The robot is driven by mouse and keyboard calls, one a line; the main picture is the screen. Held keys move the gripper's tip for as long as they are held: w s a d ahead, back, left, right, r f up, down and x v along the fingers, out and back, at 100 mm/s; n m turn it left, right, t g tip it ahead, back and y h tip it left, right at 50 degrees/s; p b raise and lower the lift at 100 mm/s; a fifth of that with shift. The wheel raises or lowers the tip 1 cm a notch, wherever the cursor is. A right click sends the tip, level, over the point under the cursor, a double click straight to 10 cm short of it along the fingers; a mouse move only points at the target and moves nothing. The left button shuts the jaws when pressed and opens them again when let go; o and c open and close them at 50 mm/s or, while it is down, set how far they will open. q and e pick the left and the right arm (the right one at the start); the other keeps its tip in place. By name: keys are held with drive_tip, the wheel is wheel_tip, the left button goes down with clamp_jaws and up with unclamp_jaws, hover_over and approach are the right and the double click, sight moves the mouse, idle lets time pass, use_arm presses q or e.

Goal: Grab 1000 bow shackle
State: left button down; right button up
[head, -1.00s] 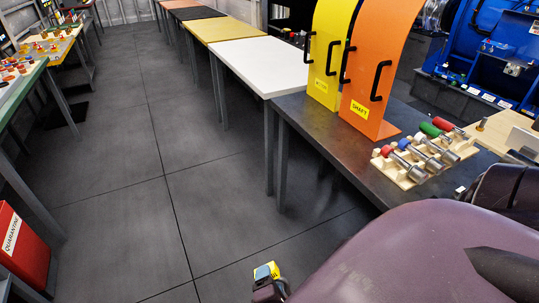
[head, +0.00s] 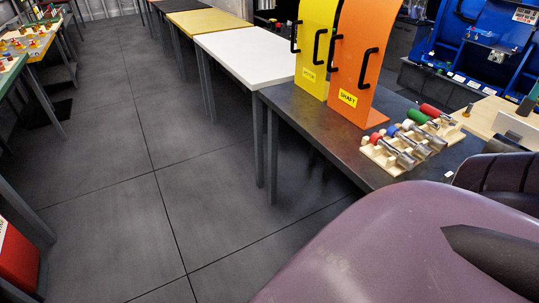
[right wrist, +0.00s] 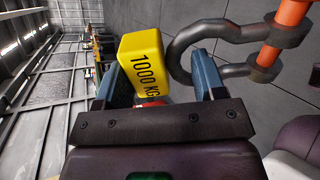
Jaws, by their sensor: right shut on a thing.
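In the right wrist view, my right gripper (right wrist: 163,85) is shut on the yellow block (right wrist: 143,60) marked 1000 KG. The dark grey bow shackle (right wrist: 225,42) with its orange pin (right wrist: 285,30) shows beside the block, past the right finger. A small red part (right wrist: 152,103) shows below the block. The head view shows neither gripper nor the shackle; my purple arm fills its lower right.
A dark table (head: 310,125) holds an orange SHAFT panel (head: 353,65), a yellow panel (head: 315,50) and a wooden rack (head: 380,160) with several metal shafts. A white table (head: 245,50) stands behind. A red bin (head: 18,262) is at lower left. The floor between is clear.

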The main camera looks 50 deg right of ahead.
drive_tip(key=s+a+b, duration=0.1)
drive_tip(key=s+a, duration=0.2)
drive_tip(key=s, duration=0.7)
drive_tip(key=shift+s+a, duration=0.25)
drive_tip(key=shift+s, duration=0.1)
drive_tip(key=n+g+y+p, duration=0.1)
drive_tip(key=g+y+p, duration=0.1)
drive_tip(key=g, duration=0.3)
drive_tip(key=n+g+y+p, duration=0.1)
drive_tip(key=g+y+p, duration=0.1)
drive_tip(key=g+p, duration=0.3)
drive_tip(key=n+g+y+p, duration=0.1)
drive_tip(key=g+y+p, duration=0.1)
drive_tip(key=g, duration=0.4)
drive_tip(key=shift+n+p, duration=0.3)
drive_tip(key=shift+p, duration=0.55)
idle(0.5)
